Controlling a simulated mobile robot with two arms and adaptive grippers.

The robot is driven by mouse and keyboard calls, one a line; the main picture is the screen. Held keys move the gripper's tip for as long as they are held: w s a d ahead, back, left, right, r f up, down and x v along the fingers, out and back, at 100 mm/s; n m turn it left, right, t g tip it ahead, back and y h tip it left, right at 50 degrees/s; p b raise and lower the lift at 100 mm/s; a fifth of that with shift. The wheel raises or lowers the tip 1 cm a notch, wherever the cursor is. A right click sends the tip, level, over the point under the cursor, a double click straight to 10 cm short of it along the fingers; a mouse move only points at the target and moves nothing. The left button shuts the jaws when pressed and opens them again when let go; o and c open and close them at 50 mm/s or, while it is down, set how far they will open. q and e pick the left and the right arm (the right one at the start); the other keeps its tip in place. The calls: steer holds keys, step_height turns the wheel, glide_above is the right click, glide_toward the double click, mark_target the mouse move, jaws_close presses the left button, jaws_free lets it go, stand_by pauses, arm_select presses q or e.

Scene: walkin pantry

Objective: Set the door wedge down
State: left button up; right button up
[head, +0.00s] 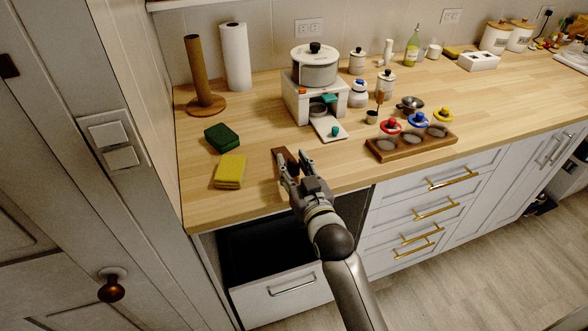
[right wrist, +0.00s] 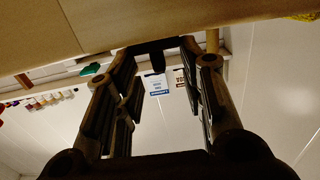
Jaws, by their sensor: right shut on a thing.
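The door wedge (head: 280,158) is a dark brown piece at my right gripper's fingertips, near the front edge of the wooden counter (head: 250,190). My right gripper (head: 292,163) is shut on it, with the fingers reaching in over the counter from the front. The fingers hide part of the wedge. I cannot tell whether its underside touches the counter. In the right wrist view the two dark fingers (right wrist: 160,60) frame the middle and the wedge is hard to make out. My left gripper is not in view.
A yellow sponge (head: 229,171) and a green sponge (head: 222,138) lie to the left. A white stand with a pot (head: 315,68) is behind, and a wooden holder (head: 412,147) is to the right. An open drawer (head: 275,290) is below. Bare counter lies around the wedge.

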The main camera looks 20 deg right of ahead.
steer(key=shift+s+a+r, duration=0.1)
steer(key=shift+s, duration=0.1)
steer(key=o, duration=1.1)
steer(key=shift+f, duration=0.2)
steer(key=shift+c, duration=0.2)
steer(key=shift+r, duration=0.2)
steer(key=s+b, duration=0.1)
steer(key=s, duration=1.1)
steer(key=shift+d, duration=0.2)
